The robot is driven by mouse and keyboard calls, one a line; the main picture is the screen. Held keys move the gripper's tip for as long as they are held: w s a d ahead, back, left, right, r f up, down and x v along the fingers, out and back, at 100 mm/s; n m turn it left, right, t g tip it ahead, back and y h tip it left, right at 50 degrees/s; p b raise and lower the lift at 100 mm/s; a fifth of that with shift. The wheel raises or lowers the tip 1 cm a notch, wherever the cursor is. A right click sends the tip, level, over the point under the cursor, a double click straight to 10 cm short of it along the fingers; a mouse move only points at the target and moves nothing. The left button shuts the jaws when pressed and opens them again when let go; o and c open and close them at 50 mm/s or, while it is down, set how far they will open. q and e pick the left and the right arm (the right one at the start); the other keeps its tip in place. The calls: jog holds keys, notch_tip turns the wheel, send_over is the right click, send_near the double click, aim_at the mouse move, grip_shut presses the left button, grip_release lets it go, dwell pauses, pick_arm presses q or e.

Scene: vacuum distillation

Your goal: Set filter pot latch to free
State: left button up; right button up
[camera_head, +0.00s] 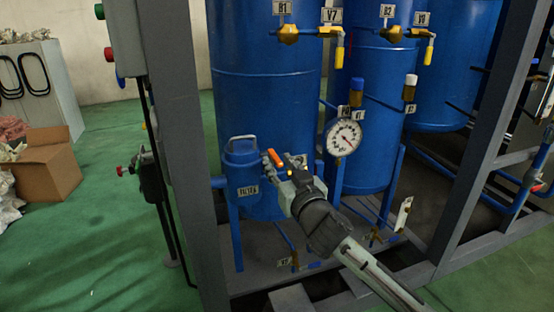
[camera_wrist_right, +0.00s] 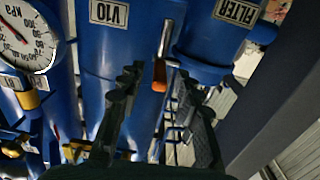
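The blue filter pot (camera_head: 242,168) stands at the left of the skid, with a wire handle on its lid and a FILTER label on its front. Its latch, a metal rod with an orange end (camera_head: 275,158), sticks out on the right side of the pot. My right gripper (camera_head: 270,167) is beside the pot at latch height. In the right wrist view the orange latch end (camera_wrist_right: 159,77) shows between the two dark open fingers (camera_wrist_right: 158,95), with gaps on both sides. The filter pot (camera_wrist_right: 205,45) shows at the upper right there. My left gripper is out of view.
A large blue tank (camera_head: 265,100) stands behind the pot, and a pressure gauge (camera_head: 343,137) is to the right. A grey frame post (camera_head: 180,130) rises close on the left. Valves with yellow handles (camera_head: 339,54) are above.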

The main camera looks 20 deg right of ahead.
jog(key=shift+w, duration=0.95)
jog(key=shift+c, duration=0.4)
grip_shut()
